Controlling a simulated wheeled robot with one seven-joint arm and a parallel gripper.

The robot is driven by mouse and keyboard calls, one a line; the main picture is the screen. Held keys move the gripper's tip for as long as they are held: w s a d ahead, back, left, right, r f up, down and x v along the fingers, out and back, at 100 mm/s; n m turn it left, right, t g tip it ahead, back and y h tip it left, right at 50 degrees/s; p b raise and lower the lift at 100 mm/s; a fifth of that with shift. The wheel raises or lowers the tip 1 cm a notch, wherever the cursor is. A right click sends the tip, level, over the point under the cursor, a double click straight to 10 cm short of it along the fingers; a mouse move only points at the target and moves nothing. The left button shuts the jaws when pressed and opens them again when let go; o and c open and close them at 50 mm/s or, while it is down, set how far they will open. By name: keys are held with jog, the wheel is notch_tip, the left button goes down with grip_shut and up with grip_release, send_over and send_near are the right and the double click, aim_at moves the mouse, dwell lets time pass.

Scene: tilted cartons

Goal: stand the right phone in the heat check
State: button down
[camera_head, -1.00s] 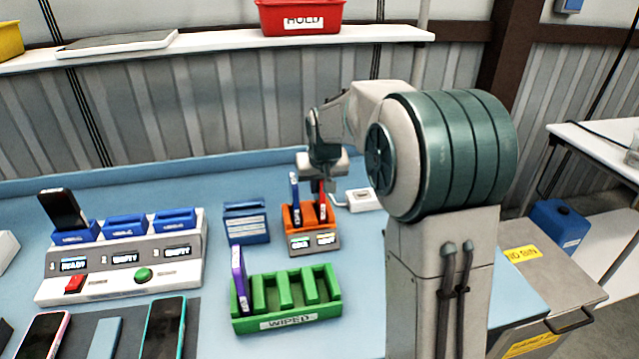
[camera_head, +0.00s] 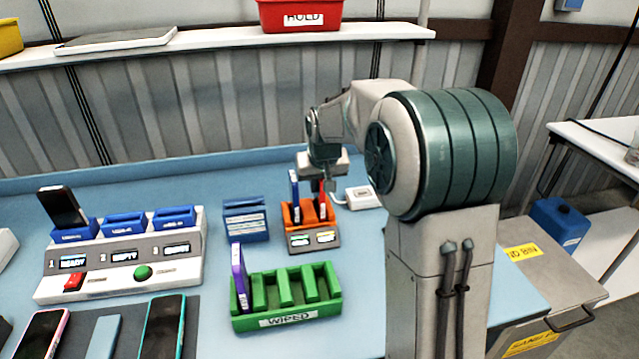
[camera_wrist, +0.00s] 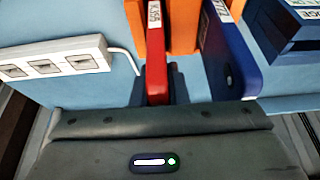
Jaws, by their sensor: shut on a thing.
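The orange two-slot stand (camera_head: 307,241) with two small lit displays is on the blue table. A red phone (camera_head: 323,206) stands upright in or at its right slot; its lower end is hidden. A blue phone (camera_head: 295,190) stands in the left slot. My gripper (camera_head: 321,187) is above the stand, shut on the red phone. In the wrist view the red phone (camera_wrist: 156,45) shows between the dark fingers, against the orange stand (camera_wrist: 184,25). The blue phone (camera_wrist: 228,55) is just right of it there, apart from the fingers. The display text is too small to read surely.
A white power strip (camera_wrist: 55,58) with a cable lies beside the stand. A blue holder (camera_head: 246,222) is left of it. The green WIPED rack (camera_head: 287,318), holding a purple phone (camera_head: 240,278), is in front. A white three-slot station (camera_head: 120,272) holds a dark phone (camera_head: 62,206).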

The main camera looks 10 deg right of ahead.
dwell(0.3)
jog(key=c, duration=1.3)
grip_release()
jog(key=shift+c, duration=0.2)
jog(key=v, duration=1.4)
jog(key=shift+f, duration=0.1)
notch_tip(320, 180, up, 7)
jog(key=p, duration=0.5)
jog(key=shift+p, duration=0.3)
